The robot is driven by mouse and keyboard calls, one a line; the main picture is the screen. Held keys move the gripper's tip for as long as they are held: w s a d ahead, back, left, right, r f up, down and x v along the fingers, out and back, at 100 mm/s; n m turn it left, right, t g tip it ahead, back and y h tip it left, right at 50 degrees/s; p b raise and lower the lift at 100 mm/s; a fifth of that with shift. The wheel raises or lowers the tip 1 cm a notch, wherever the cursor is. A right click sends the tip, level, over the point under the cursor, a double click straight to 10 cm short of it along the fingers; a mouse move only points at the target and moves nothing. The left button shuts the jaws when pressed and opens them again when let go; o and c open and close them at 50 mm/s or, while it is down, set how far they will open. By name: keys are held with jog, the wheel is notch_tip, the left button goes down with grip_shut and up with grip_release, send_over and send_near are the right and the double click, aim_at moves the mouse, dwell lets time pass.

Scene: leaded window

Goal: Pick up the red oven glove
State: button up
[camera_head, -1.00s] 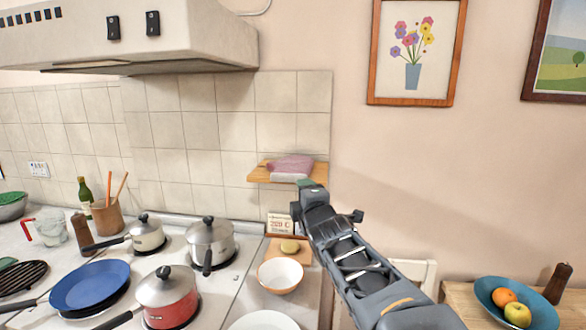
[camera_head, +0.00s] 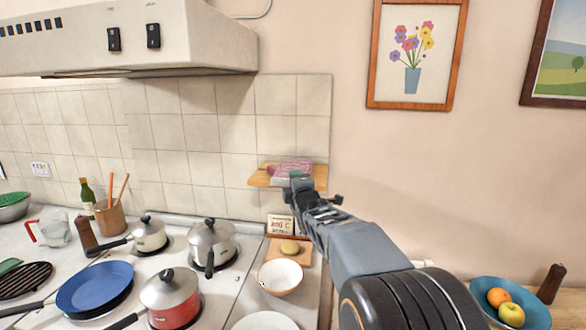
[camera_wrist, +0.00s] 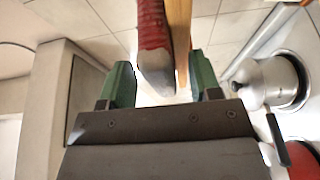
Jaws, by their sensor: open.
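The red oven glove (camera_head: 291,165) lies on a small wooden wall shelf (camera_head: 262,178), looking pinkish in the head view. In the wrist view the red glove (camera_wrist: 152,28) with its pale grey end shows edge-on, beside the shelf's wooden edge (camera_wrist: 179,35). My gripper (camera_head: 300,178) is at the front of the shelf, close to the glove. In the wrist view my gripper (camera_wrist: 160,66) is open, its green fingers on either side of the glove's pale end in the picture. I cannot tell whether they touch it. My gripper hides part of the glove and shelf in the head view.
Below the shelf are a small sign (camera_head: 280,224), a white bowl (camera_head: 281,277) and a plate (camera_head: 265,321). Pots, including a red saucepan (camera_head: 172,302), stand on the hob at left. A blue fruit bowl (camera_head: 483,290) is at right. The tiled wall (camera_head: 225,135) is behind the shelf.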

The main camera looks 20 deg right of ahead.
jog(key=shift+w, duration=0.2)
jog(key=shift+c, duration=0.4)
grip_shut()
